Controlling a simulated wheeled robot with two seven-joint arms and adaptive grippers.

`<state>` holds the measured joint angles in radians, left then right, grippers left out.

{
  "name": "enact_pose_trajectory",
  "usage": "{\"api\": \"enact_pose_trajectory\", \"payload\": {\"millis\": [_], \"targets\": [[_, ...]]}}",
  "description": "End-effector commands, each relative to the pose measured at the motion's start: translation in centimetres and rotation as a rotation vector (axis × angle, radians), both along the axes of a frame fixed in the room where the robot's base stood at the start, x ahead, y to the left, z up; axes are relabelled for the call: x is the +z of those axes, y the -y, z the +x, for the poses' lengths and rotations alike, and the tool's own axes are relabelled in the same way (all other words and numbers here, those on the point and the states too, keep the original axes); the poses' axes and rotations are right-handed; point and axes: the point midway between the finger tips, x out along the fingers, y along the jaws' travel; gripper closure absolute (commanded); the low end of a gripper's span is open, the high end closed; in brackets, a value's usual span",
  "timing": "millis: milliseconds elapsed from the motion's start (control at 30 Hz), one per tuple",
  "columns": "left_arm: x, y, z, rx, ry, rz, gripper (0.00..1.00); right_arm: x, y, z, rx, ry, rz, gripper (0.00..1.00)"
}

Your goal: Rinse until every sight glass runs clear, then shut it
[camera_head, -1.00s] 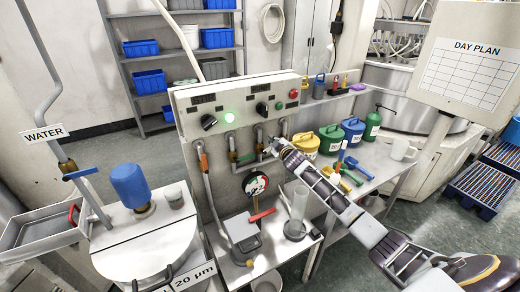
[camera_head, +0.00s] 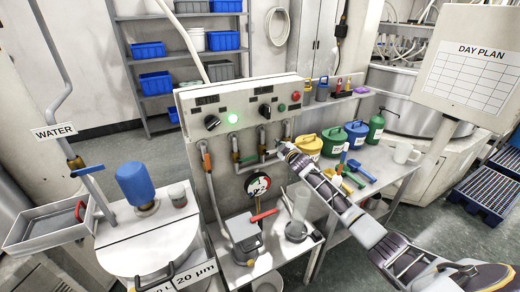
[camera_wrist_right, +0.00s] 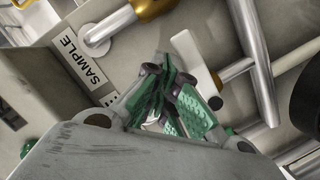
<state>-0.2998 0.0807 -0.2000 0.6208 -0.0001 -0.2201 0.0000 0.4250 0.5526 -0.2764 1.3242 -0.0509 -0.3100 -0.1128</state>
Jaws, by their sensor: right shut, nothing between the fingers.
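My right gripper (camera_head: 283,149) is shut and empty, at the pipes on the front of the control panel (camera_head: 222,108). In the right wrist view its closed green-padded fingers (camera_wrist_right: 168,95) are beside a white lever-like handle (camera_wrist_right: 197,62) on a metal pipe; I cannot tell if they touch. A label reading SAMPLE (camera_wrist_right: 82,58) is left of the fingers. Several pipes with valves run below the panel, one with an orange-red part (camera_head: 207,161). A round gauge (camera_head: 258,186) hangs under them. I cannot make out any sight glass for certain. My left gripper is not in view.
A clear cylinder (camera_head: 299,208) and a grey box with a red handle (camera_head: 243,230) stand on the lower bench. Yellow (camera_head: 308,145), blue and green cans stand at the right. A drum lid with a blue-topped unit (camera_head: 135,184) is at the left.

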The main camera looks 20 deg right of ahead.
Motion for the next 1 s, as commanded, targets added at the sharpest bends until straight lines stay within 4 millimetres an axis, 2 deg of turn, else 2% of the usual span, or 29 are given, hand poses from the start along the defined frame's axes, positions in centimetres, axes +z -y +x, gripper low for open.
{"api": "enact_pose_trajectory", "payload": {"millis": [467,1000], "targets": [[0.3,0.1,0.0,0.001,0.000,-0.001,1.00,0.4,0.0,0.0,0.000,0.000,0.000,1.00],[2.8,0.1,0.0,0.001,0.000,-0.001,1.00,3.3,0.1,0.3,-0.001,0.000,0.000,1.00]]}}
